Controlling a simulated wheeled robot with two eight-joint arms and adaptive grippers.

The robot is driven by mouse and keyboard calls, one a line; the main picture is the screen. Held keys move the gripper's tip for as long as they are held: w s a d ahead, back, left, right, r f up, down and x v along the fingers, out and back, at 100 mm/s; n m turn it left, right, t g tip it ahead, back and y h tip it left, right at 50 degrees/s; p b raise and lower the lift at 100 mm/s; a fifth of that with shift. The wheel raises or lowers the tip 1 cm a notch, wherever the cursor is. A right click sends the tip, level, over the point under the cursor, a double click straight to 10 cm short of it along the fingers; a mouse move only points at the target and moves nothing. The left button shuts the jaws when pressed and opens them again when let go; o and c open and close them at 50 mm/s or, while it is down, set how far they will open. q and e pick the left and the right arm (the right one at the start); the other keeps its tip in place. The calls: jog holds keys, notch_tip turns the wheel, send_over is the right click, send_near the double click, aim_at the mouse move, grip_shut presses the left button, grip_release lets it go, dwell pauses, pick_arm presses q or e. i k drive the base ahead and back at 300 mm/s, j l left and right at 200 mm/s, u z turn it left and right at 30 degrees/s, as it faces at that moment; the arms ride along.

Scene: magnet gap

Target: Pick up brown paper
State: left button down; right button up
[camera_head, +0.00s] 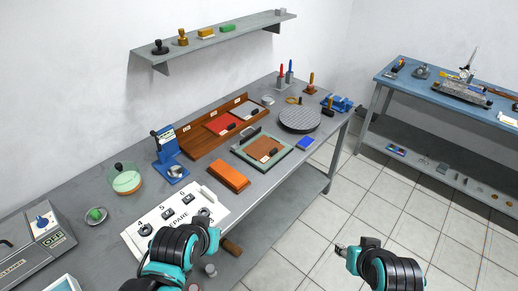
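A brown square sheet (258,146), which looks like the brown paper, lies in a green-rimmed tray (246,158) on the grey bench. A small dark clip or handle sits on its lower right part. My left gripper (214,240) is at the bench's front edge, beside the white PREPARE board, well short of the tray. Its fingers are too hidden by the arm to tell their state. My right gripper (343,249) is over the tiled floor, right of the bench, apart from everything; its fingers are too small to judge.
A wooden rack (190,143) holding red and grey sheets, a round grey plate (300,119) and a blue block (305,143) surround the tray.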

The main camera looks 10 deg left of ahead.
aim_at(264, 148)
jog(key=i+l+u, duration=0.4)
jog(key=i+l, duration=0.6)
